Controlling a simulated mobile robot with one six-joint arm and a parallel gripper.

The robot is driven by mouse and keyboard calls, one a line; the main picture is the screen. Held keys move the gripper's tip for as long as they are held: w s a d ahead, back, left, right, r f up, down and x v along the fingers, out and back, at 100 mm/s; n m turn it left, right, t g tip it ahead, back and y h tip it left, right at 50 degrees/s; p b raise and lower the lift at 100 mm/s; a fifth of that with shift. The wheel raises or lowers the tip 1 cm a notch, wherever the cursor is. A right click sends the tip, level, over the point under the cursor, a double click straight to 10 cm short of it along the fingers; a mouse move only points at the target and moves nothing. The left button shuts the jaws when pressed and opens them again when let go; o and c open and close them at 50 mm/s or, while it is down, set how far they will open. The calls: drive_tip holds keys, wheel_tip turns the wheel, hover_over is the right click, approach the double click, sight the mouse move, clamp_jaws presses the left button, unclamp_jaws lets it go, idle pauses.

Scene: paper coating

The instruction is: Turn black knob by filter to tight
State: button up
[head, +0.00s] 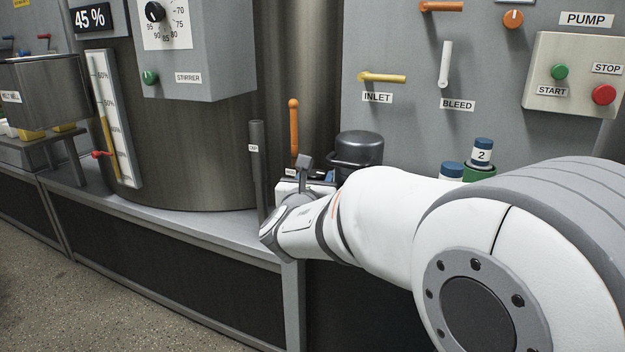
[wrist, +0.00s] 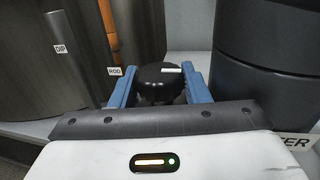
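The black knob (wrist: 158,86) is in the middle of the wrist view, round, with a white mark on its top pointing right. My gripper (wrist: 161,72) has one blue finger on each side of the knob, and both look to be against its sides. The filter (wrist: 270,62) is a large dark cylinder right of the knob, with a partly cut-off label ending in "TER". In the head view the filter (head: 358,148) stands behind my wrist.
An orange-handled rod (head: 294,130) and a grey dip tube (head: 257,165) stand close left of my wrist. A large steel tank (head: 190,150) is farther left. A bottle marked 2 (head: 481,153) stands right of the filter. Inlet and bleed handles are on the panel above.

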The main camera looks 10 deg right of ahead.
drive_tip(key=c, duration=0.4)
drive_tip(key=shift+a, duration=0.2)
drive_tip(key=shift+c, duration=0.6)
drive_tip(key=shift+d, duration=0.15)
drive_tip(key=shift+r+h+p, duration=0.1)
drive_tip(key=shift+h+p, duration=0.2)
